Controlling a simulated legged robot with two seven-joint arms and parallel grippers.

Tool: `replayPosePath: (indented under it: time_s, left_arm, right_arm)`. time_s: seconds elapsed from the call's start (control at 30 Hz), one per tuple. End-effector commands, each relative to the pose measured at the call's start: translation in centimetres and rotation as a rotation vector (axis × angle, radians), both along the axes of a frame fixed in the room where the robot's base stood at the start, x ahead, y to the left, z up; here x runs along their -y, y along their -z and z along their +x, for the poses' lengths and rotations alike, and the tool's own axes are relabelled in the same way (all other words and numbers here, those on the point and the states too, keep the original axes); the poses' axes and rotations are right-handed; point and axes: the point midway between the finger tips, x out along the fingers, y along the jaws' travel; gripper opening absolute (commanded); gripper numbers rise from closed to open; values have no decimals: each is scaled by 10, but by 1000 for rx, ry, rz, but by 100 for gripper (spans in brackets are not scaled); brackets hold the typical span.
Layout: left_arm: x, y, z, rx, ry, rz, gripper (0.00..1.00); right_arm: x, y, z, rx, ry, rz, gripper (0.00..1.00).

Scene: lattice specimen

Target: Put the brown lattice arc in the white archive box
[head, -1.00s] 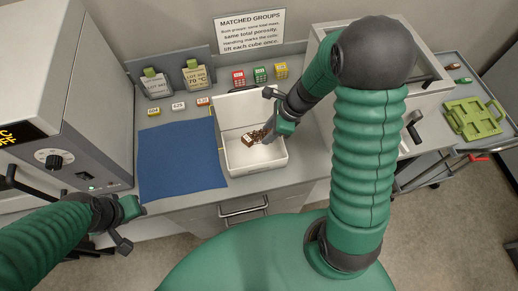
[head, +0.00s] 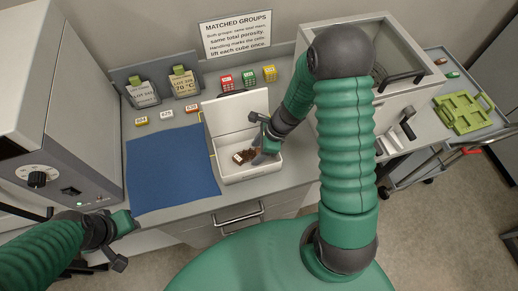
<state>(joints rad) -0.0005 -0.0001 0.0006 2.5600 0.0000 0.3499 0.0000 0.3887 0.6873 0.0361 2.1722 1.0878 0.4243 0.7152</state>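The white archive box (head: 268,172) stands on the bench with its lid raised at the back. The brown lattice arc (head: 245,157) is inside the box, low and near the floor, with a small pale label on its left end. I cannot tell whether it touches the floor. My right gripper (head: 262,156) reaches down into the box at the arc's right side. Its fingers are small and partly hidden, so I cannot tell whether they still hold the arc. My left gripper (head: 118,256) is at lower left, away from the box, its fingers unclear.
A blue mat (head: 172,168) lies left of the box. Small labelled tags (head: 166,115) and coloured cubes (head: 249,78) sit behind. A grey oven-like device (head: 50,130) stands at left. A cart with a green tray (head: 465,112) is at right.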

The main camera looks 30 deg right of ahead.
Motion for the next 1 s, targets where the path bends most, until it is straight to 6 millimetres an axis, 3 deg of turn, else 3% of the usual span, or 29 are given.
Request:
replayPosePath:
  time_s: [0.3,0.6,0.83,0.93,1.0]
  left_arm:
    - [0,-3,0,0,-1,0,36]
    - [0,-17,0,0,-1,0,36]
    - [0,-22,0,0,-1,0,36]
    - [0,-22,0,0,-1,0,36]
    - [0,-22,0,0,-1,0,36]
  right_arm:
    - [5,-8,-1,3,-1,1,55]
    - [30,-76,-15,6,-1,0,55]
    - [41,-108,-23,2,-5,-1,55]
    - [28,-116,-33,34,-200,-69,55]
    - [8,-123,-49,104,-573,-198,55]
